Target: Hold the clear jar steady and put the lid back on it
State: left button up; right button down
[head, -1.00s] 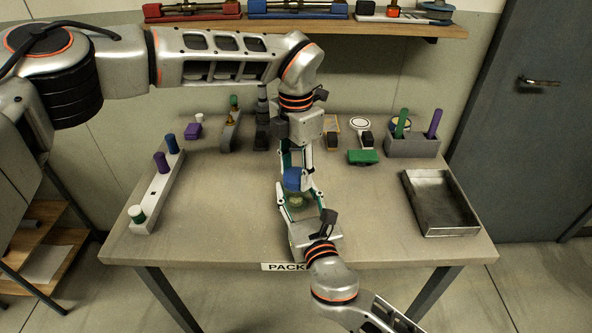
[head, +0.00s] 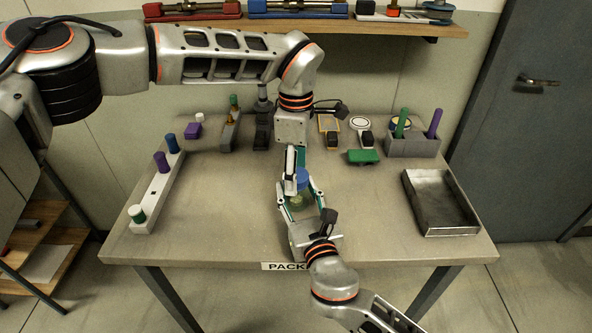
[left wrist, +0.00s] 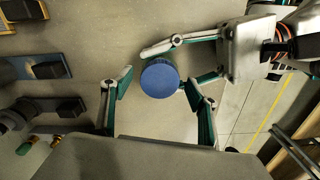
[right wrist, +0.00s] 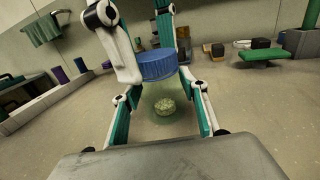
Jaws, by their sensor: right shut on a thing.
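The clear jar (head: 299,203) stands upright at the table's front middle, with pale green contents visible in the right wrist view (right wrist: 165,110). My right gripper (head: 300,192) is shut on the jar from the front, one finger on each side. The round blue lid (head: 303,178) is at the jar's top; it also shows in the left wrist view (left wrist: 160,79) and right wrist view (right wrist: 157,66). I cannot tell whether it is fully seated. My left gripper (head: 296,179) points down over it, open, its fingers either side of the lid with small gaps in the left wrist view.
A white rack (head: 158,190) with coloured caps stands at the left. A grey metal tray (head: 440,203) lies at the right, below a grey holder (head: 413,147) with green and purple sticks. A green block (head: 363,157) and several tools sit at the back. Table between is clear.

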pick_arm(q)
notch_tip(320, 180, up, 12)
dwell(0.6)
pick_arm(e)
jog(key=c, duration=1.1)
grip_release()
jog(key=shift+o, duration=0.2)
jog(key=v, duration=1.2)
